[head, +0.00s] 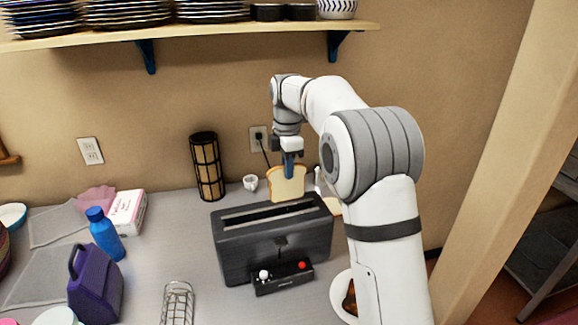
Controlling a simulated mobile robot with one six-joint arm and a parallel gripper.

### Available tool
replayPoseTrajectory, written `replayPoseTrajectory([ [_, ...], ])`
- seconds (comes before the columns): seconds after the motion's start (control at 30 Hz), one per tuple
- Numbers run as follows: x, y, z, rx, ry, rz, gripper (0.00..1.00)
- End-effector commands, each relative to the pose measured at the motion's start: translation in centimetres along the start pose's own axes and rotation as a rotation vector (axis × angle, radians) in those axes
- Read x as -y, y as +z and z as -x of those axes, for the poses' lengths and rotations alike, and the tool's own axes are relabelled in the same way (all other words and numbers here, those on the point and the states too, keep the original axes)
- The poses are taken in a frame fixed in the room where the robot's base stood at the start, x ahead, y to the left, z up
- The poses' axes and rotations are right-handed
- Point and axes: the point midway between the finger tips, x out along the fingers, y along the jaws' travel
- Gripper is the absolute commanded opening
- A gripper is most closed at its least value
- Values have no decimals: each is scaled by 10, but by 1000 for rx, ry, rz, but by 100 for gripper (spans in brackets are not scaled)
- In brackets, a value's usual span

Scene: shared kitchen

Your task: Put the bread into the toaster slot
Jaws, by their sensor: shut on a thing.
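A slice of white bread (286,186) with a brown crust hangs upright from my gripper (289,172). My gripper points down and is shut on the bread's top edge. The bread is behind the toaster, near the right part of its far side in the head view, and its lower edge appears just above the toaster's top. I cannot tell the exact gap between them. The dark grey toaster (232,249) stands on the counter with one long slot (270,213) along its top. A lever and control panel (284,278) with a white and a red knob face the front.
A wire rack (178,303) stands front left of the toaster. A blue bottle (104,235), purple container (94,287) and white box (127,212) are at left. A dark cage-like cylinder (207,166) and small white cup (250,182) stand behind. A shelf (200,29) with plates hangs above.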

Motion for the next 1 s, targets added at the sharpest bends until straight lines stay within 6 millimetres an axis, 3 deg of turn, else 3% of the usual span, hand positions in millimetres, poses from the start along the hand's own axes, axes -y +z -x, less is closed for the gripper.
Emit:
replayPoseTrajectory([
  [1.0, 0, 1, -74, 0, -1, -2, 0],
])
